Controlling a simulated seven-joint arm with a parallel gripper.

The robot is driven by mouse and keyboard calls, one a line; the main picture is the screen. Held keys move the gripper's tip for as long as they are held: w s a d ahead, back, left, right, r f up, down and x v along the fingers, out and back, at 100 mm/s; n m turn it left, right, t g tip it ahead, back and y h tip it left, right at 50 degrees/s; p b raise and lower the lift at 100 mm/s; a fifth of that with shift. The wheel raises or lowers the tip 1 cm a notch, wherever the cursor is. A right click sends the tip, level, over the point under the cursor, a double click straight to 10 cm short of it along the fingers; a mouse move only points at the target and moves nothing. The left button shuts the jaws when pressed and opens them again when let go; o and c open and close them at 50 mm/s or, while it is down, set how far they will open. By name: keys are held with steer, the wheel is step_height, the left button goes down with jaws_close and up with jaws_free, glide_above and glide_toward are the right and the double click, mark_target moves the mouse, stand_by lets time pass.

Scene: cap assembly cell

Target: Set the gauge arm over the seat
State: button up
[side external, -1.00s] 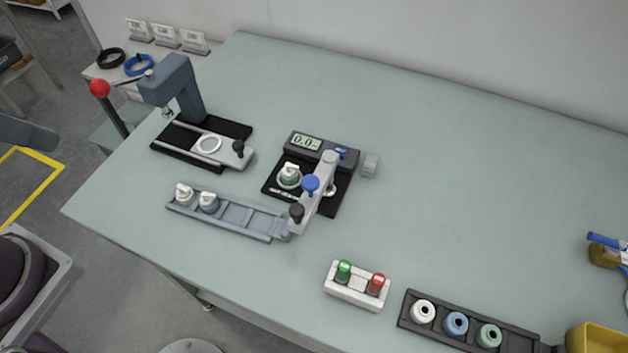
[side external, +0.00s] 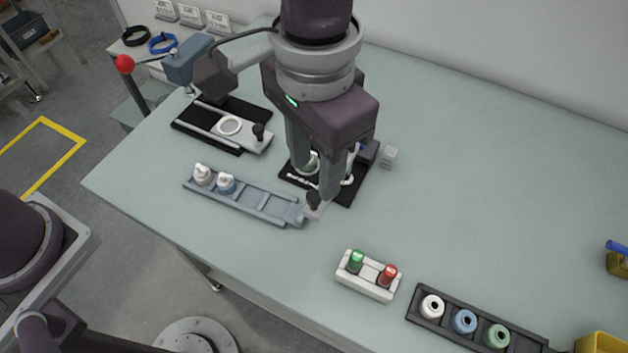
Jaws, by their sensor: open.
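The gauge (side external: 352,199) is a black-based unit near the middle of the table, largely hidden behind my gripper. Its display does not show now. The gauge arm ends in a black knob (side external: 313,199) at the near side; the rest of the arm is mostly hidden. The seat (side external: 312,165) with a pale green and white part in it shows only in part behind my gripper's left finger. My gripper (side external: 316,178) is open and points down over the gauge, its fingers spread. The right finger is close to the knob; I cannot tell whether they touch.
A press with a red-balled lever (side external: 124,64) stands at the back left. A grey rack (side external: 262,208) with two capped parts lies beside the gauge. A white button box (side external: 369,276) and a dark tray of rings (side external: 464,338) are in front.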

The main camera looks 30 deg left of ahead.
mark_target(314, 195)
step_height(314, 195, down, 5)
steer(key=shift+f, duration=0.1)
steer(key=shift+c, duration=0.4)
jaws_close()
steer(key=shift+w, duration=0.1)
stand_by(1.0)
